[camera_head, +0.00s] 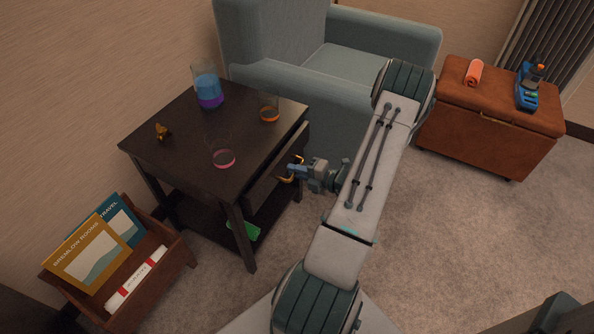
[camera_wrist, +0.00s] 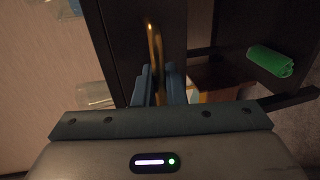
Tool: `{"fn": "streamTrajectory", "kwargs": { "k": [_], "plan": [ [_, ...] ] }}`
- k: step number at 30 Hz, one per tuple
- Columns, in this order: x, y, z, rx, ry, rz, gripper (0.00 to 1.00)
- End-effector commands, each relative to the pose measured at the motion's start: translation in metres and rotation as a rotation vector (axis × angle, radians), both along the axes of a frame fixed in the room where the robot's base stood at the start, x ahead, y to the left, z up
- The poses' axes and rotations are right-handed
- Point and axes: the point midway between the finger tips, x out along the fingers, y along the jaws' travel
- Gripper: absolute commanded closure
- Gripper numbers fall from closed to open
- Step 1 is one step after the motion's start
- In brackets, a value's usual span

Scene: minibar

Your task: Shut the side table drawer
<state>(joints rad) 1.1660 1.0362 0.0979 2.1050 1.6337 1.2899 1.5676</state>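The dark brown side table (camera_head: 185,128) stands left of centre in the head view. Its drawer (camera_head: 265,182) has its front standing a little out from under the tabletop, so it looks slightly open. A gold handle (camera_head: 299,158) is on the drawer front; it also shows as an upright bar in the wrist view (camera_wrist: 155,45). My gripper (camera_head: 292,171) is at the handle, reaching in from the right. In the wrist view its blue fingers (camera_wrist: 158,85) lie close on both sides of the handle and appear shut on it. The drawer's inside is hidden.
On the tabletop stand a blue-purple vessel (camera_head: 207,88), two glasses (camera_head: 223,157) (camera_head: 269,113) and a small gold figure (camera_head: 162,131). A green item (camera_head: 245,230) lies on the lower shelf. An armchair (camera_head: 345,65) is behind, a magazine rack (camera_head: 165,275) at left, an ottoman (camera_head: 490,125) at right.

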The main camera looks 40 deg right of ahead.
Motion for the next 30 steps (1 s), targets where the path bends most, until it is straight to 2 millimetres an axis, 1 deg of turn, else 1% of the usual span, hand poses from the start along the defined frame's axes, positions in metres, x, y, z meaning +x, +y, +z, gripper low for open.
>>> {"fn": "streamTrajectory", "kwargs": {
  "k": [2,6,9,17,18,19,27,30],
  "plan": [
    [0.006,0.003,0.001,-0.001,0.000,0.002,1.00],
    [0.026,0.011,0.002,0.000,-0.002,0.003,1.00],
    [0.037,0.016,0.001,0.001,-0.001,0.002,1.00],
    [0.040,0.017,0.001,0.001,-0.003,0.003,1.00],
    [0.040,0.018,0.001,0.001,-0.004,0.004,0.78],
    [0.040,0.018,0.001,0.001,-0.003,0.004,0.76],
    [0.036,0.014,0.001,0.000,-0.001,-0.002,0.76],
    [0.031,0.012,0.002,-0.001,0.000,-0.003,0.76]
  ]
}}
